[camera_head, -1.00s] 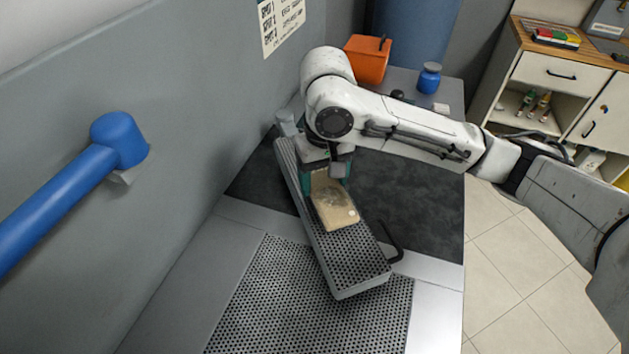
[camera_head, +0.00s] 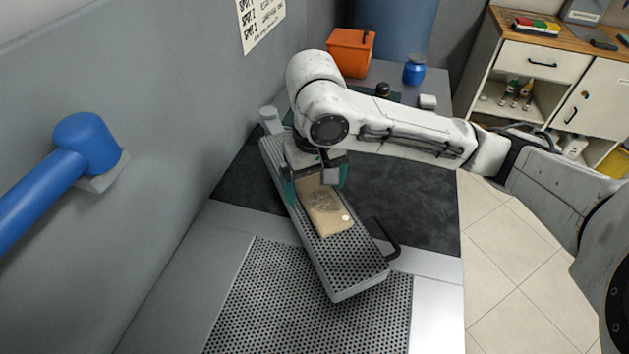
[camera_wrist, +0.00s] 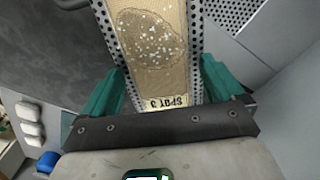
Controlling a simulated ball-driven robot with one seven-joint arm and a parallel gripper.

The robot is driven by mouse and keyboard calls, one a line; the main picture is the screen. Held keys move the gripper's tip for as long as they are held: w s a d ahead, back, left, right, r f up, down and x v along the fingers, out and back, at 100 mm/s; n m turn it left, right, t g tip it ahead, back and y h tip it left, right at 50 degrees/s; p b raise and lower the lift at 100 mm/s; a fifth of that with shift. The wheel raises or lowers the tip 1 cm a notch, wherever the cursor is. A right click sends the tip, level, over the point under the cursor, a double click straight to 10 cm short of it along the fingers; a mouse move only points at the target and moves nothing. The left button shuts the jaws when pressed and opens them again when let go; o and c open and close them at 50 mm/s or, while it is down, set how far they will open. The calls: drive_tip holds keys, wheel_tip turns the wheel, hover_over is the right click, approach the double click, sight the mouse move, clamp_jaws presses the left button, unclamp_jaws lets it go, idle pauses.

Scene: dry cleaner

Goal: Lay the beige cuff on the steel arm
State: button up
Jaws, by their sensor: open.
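The beige cuff (camera_head: 326,212) lies lengthwise along the perforated top of the steel arm (camera_head: 352,266). In the wrist view the cuff (camera_wrist: 150,78) shows a dark speckled stain and a "SPOT 3" label at its near end. Strips of the steel arm (camera_wrist: 196,25) show along both of its sides. My gripper (camera_head: 317,184) is open over the cuff's far end. Its teal fingers stand apart on either side of the cuff in the wrist view (camera_wrist: 160,88). The cuff's far end is partly hidden under my gripper in the head view.
The steel arm stands above a table with a dark mat (camera_head: 415,205) and a perforated panel (camera_head: 265,300). A black bent handle (camera_head: 391,242) is at its right. An orange box (camera_head: 350,55) and blue bottle (camera_head: 414,70) stand behind. A grey wall (camera_head: 170,90) is at left.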

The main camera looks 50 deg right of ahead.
sight(313, 188)
wheel_tip(313, 188, up, 12)
drive_tip(key=p, duration=0.1)
drive_tip(key=shift+r, duration=0.15)
idle(0.4)
drive_tip(key=shift+w, duration=0.1)
idle(0.4)
